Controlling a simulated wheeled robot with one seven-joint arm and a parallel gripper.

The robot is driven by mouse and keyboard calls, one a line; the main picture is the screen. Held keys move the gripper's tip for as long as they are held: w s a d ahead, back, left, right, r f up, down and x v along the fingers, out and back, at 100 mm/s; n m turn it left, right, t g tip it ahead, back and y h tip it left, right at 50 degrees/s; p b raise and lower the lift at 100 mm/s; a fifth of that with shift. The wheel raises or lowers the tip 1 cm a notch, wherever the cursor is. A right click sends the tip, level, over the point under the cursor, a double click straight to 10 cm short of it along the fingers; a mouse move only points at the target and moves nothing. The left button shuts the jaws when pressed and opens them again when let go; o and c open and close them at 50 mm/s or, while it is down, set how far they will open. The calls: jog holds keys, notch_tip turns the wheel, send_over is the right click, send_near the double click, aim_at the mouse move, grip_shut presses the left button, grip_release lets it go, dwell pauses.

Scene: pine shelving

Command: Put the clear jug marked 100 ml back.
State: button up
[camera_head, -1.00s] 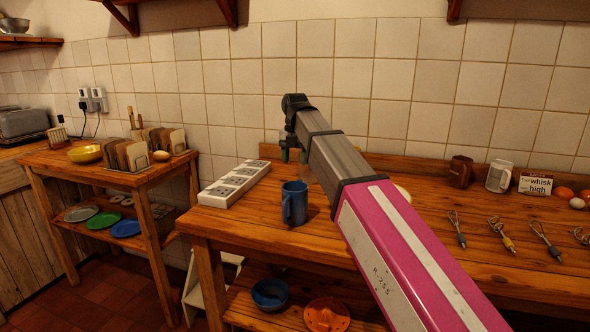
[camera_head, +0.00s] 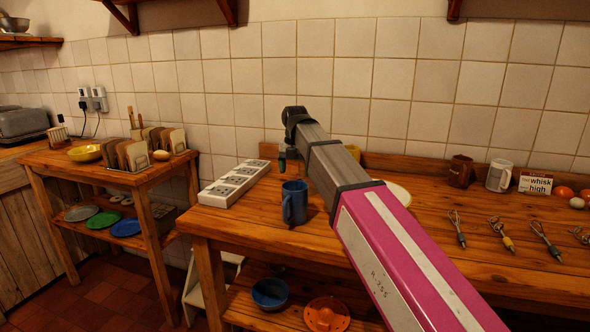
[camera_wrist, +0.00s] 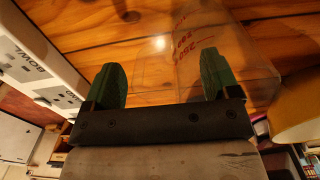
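A clear jug with red markings (camera_wrist: 186,42) shows in the wrist view, on or just above the wooden worktop. It is see-through, and I cannot read its marks surely. My gripper (camera_wrist: 160,75) has two green fingers, wide apart, with no solid thing clamped between them. The right finger overlaps the jug's outline; I cannot tell whether it touches. In the head view my gripper (camera_head: 287,162) points down over the worktop (camera_head: 440,245), behind the blue mug (camera_head: 294,203). My arm hides the worktop behind it, and I cannot make out the jug there.
A white labelled board (camera_head: 233,184) lies left of the gripper; it also shows in the wrist view (camera_wrist: 35,62). A yellow item (camera_wrist: 300,112) stands close on the right. A white plate (camera_head: 400,191) is partly behind my arm. Several whisks (camera_head: 505,236) lie farther right.

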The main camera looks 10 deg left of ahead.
notch_tip(320, 180, up, 12)
jog(key=shift+r, duration=0.15)
dwell(0.5)
